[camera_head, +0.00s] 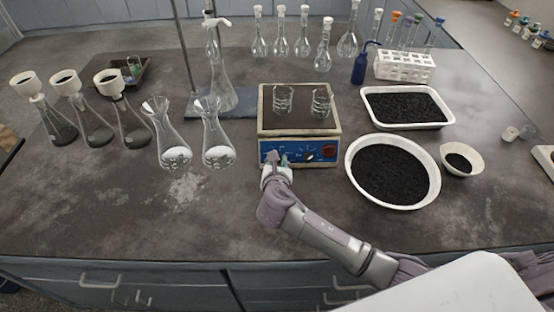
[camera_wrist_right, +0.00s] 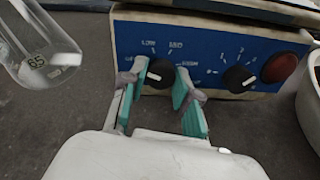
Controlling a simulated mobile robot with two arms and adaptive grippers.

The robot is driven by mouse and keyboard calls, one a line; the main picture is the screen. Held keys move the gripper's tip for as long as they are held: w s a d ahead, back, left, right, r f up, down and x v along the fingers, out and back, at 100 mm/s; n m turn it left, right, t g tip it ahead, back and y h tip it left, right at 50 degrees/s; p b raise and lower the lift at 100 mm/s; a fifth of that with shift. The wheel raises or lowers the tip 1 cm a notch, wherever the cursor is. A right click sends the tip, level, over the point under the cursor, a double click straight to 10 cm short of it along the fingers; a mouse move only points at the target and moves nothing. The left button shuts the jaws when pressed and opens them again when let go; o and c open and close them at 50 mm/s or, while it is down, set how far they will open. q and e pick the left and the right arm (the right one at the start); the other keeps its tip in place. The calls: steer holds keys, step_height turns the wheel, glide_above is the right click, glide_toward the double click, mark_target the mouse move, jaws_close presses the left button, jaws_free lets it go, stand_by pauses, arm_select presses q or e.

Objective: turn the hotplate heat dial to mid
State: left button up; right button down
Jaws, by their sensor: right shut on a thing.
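The hotplate (camera_head: 330,129) stands at the centre of the bench, its blue front panel facing me. In the right wrist view the panel (camera_wrist_right: 208,42) shows the black heat dial (camera_wrist_right: 160,72) with LOW, MID and HIGH marks around it. Its small white pointer mark seems turned to the left, toward the LOW side, but is small. My right gripper (camera_head: 277,162) is at the panel's left part, its teal fingers (camera_wrist_right: 161,78) closed on both sides of the heat dial. In the head view the gripper largely hides this dial. My left gripper is out of view.
A second dial (camera_wrist_right: 239,79) and a red button (camera_wrist_right: 281,67) sit right of the heat dial. Two beakers (camera_head: 283,101) stand on the plate. A flask (camera_head: 218,145) stands close at left, a round dish of black grains (camera_head: 348,185) at right. The bench in front is clear.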

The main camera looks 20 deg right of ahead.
steer(key=m+p, duration=0.1)
steer(key=m, duration=0.7)
steer(key=shift+m+p, duration=0.3)
steer(key=shift+p, duration=0.1)
steer(key=m, duration=0.4)
steer(key=shift+y, duration=0.3)
steer(key=m+b, duration=0.1)
steer(key=m, duration=0.4)
steer(key=shift+m, duration=0.3)
steer(key=c, duration=0.8)
jaws_free()
steer(key=shift+c, duration=0.2)
